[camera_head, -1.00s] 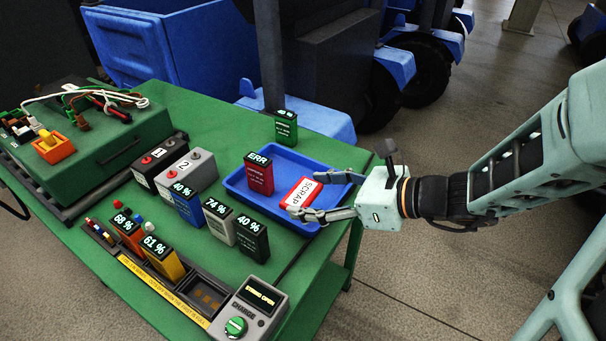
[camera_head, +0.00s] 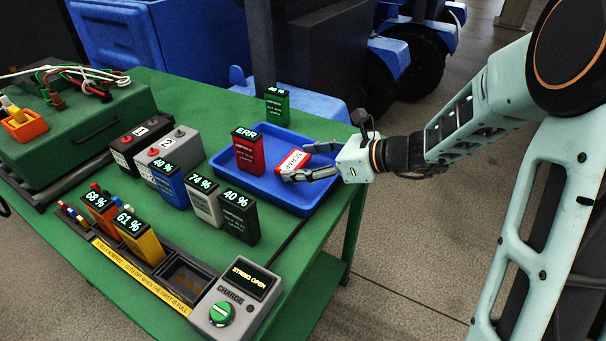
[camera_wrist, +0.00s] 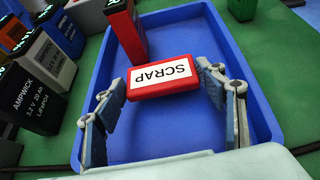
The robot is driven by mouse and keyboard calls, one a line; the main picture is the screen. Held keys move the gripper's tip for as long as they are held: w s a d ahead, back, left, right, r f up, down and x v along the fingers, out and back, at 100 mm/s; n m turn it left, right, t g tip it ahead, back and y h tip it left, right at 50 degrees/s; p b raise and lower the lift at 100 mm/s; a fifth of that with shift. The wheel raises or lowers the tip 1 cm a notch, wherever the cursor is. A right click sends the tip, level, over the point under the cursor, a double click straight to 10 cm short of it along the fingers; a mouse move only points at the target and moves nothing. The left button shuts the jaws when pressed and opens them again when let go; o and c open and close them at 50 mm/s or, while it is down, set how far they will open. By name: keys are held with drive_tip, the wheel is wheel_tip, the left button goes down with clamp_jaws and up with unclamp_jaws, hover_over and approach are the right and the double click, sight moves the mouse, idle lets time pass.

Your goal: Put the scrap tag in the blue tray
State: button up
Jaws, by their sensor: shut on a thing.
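The scrap tag (camera_head: 292,162) is a small red block with a white SCRAP label. My gripper (camera_head: 297,164) is shut on it, one finger at each end, as the wrist view also shows for the tag (camera_wrist: 162,75). The tag is over the inside of the blue tray (camera_head: 318,201), whose rim (camera_wrist: 262,112) surrounds it in the wrist view. I cannot tell whether the tag touches the tray floor. A red ERR battery (camera_head: 248,155) stands in the tray, close beside the tag.
A green battery (camera_head: 277,107) stands behind the tray. Grey (camera_head: 203,202) and black (camera_head: 239,218) batteries stand at its front left. A charger (camera_head: 235,300) lies along the front of the green table (camera_head: 290,262). The tray floor nearest my palm is clear.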

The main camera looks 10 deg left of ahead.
drive_tip(key=shift+f+b, duration=0.6)
drive_tip(key=shift+f, duration=0.5)
drive_tip(key=shift+f, duration=0.1)
drive_tip(key=shift+f, duration=0.15)
drive_tip(key=o, duration=1.1)
drive_tip(key=shift+d+r, duration=0.1)
drive_tip(key=shift+r, duration=0.3)
drive_tip(key=p+v, duration=0.2)
drive_tip(key=v, duration=1)
drive_tip(key=shift+s+f+p, duration=0.1)
drive_tip(key=shift+f+p, duration=0.05)
drive_tip(key=shift+p, duration=0.25)
drive_tip(key=shift+f, duration=0.1)
